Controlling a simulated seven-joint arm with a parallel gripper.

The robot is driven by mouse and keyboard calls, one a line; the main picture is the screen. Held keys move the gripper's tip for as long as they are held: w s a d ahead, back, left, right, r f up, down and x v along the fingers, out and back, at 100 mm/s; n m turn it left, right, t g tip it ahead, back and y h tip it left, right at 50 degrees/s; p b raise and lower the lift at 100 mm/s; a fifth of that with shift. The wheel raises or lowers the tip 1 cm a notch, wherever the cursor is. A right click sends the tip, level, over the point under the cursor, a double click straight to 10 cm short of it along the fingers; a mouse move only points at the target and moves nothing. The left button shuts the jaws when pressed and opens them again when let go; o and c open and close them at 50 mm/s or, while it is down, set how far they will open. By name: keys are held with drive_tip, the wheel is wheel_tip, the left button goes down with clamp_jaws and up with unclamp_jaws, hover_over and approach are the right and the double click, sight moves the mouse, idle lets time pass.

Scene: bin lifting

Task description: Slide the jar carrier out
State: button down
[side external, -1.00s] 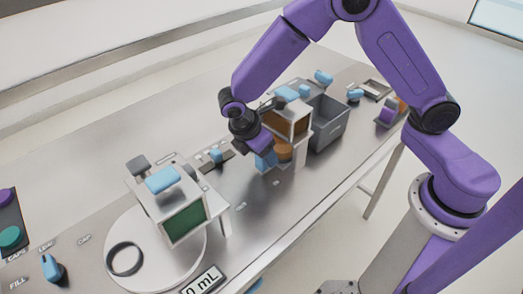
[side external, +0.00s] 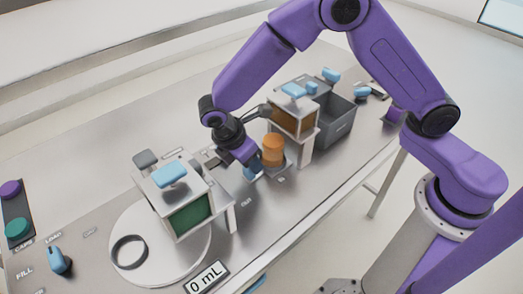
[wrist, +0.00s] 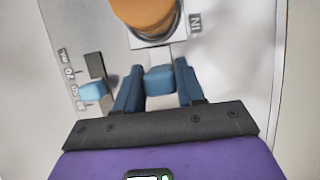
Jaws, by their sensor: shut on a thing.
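The jar carrier (side external: 285,168) is a small grey tray with an orange jar (side external: 272,150) standing upright on it. In the side view it sits on the bench just left of the orange-windowed dispenser (side external: 297,117). My gripper (side external: 252,172) is at the carrier's left end. In the wrist view my gripper (wrist: 160,85) has its two blue fingers shut on the carrier's light-blue handle (wrist: 160,78). The jar (wrist: 150,12) shows at the top there, cut off by the frame, on the pale carrier (wrist: 158,42).
A green-windowed dispenser (side external: 188,215) stands to the left above a white round plate (side external: 150,270). A grey bin (side external: 335,120) is behind the orange dispenser. A slider with a blue knob (wrist: 92,90) lies beside my gripper. Bare bench lies in front of the carrier.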

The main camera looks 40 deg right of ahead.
drive_tip(key=shift+a, duration=0.9)
drive_tip(key=c, duration=0.8)
unclamp_jaws()
drive_tip(key=shift+o, duration=0.2)
drive_tip(key=shift+r, duration=0.1)
drive_tip(key=v, duration=1.7)
drive_tip(key=shift+a+r, duration=0.1)
